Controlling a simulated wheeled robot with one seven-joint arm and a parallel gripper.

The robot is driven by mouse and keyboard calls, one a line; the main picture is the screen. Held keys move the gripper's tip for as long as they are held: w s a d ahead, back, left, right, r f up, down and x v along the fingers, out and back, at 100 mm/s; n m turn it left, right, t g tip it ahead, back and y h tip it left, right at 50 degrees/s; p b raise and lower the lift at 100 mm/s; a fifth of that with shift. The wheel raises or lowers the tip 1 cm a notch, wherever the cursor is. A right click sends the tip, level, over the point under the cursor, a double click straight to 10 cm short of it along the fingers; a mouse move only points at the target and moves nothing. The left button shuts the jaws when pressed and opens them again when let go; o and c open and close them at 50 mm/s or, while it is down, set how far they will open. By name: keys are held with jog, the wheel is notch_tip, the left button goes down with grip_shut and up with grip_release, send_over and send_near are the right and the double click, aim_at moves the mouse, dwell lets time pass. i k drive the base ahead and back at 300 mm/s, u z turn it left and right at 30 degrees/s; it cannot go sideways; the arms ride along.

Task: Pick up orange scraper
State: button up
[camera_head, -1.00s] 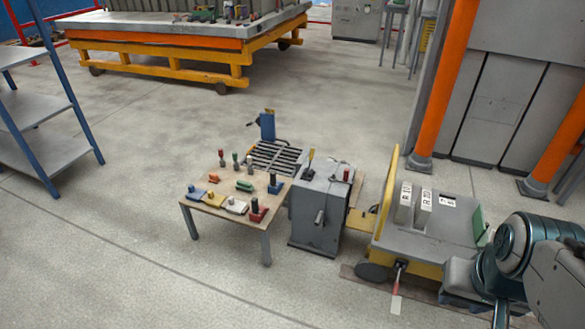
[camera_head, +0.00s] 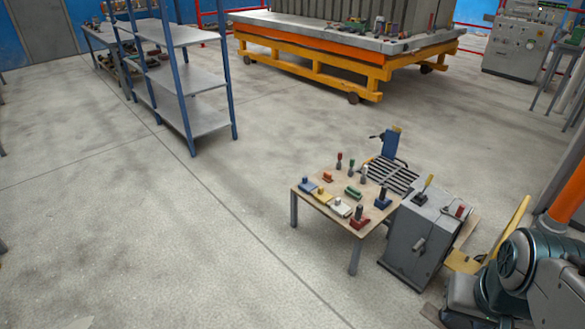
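A small orange tool (camera_head: 327,177) lies on the far left part of a low wooden table (camera_head: 314,204), among several other small tools. It looks like the orange scraper, but it is too small to tell its exact shape. Nothing touches it that I can see. Part of my arm shows at the lower right, well to the right of the table. My gripper is out of view.
A grey cabinet (camera_head: 415,243) with levers stands against the table's right side. A yellow-edged cart is partly hidden behind my arm. Blue-framed shelves (camera_head: 198,82) stand at the upper left, a yellow-orange platform (camera_head: 310,66) behind. The floor left of the table is clear.

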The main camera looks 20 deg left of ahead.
aim_at(327, 177)
jog(key=u, duration=1)
jog(key=i, duration=0.85)
jog(key=u, duration=0.35)
